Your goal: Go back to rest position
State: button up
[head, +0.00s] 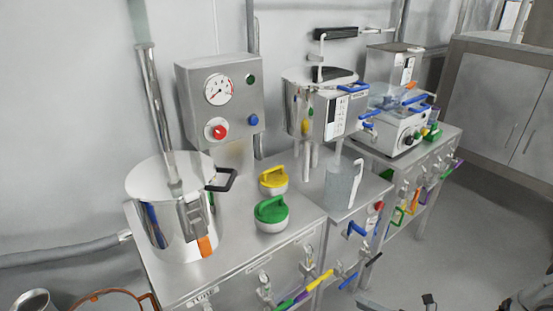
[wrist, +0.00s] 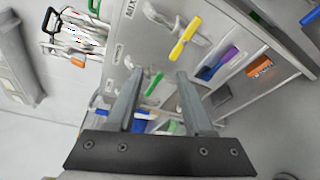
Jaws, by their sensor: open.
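My gripper (wrist: 158,82) shows in the wrist view with its two grey fingers spread apart. Nothing is held between the fingers. They point towards the steel cabinet front, which carries handles in yellow, green, blue and purple. I cannot tell whether the fingers touch any of these handles. In the head view, only dark parts low at the bottom edge may belong to my arm, and the gripper cannot be made out clearly there.
A steel bench holds a lidded vessel (head: 168,225), a green-topped container (head: 271,214), a yellow-topped one (head: 273,181) and a clear jug (head: 343,184). A gauge box (head: 220,100) stands behind. Coloured handles stick out along the bench front. Grey floor (head: 470,235) is open at the right.

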jog(key=s+a+r+n+g+h, duration=0.1)
jog(key=a+r+n+g+h, duration=0.3)
jog(key=r+n, duration=0.9)
jog(key=s+a+r+n+g+h, duration=0.25)
jog(key=a+r+n+g, duration=0.35)
jog(key=r+n, duration=0.65)
jog(key=s+r+n+t+h, duration=0.65)
jog(key=s+r+n, duration=0.45)
jog(key=n, duration=0.3)
notch_tip(320, 180, up, 13)
jog(key=g+p, duration=0.1)
jog(key=p, duration=1.1)
jog(key=shift+w+a+f, duration=0.15)
jog(key=shift+w+a, duration=0.15)
jog(key=shift+a, duration=0.15)
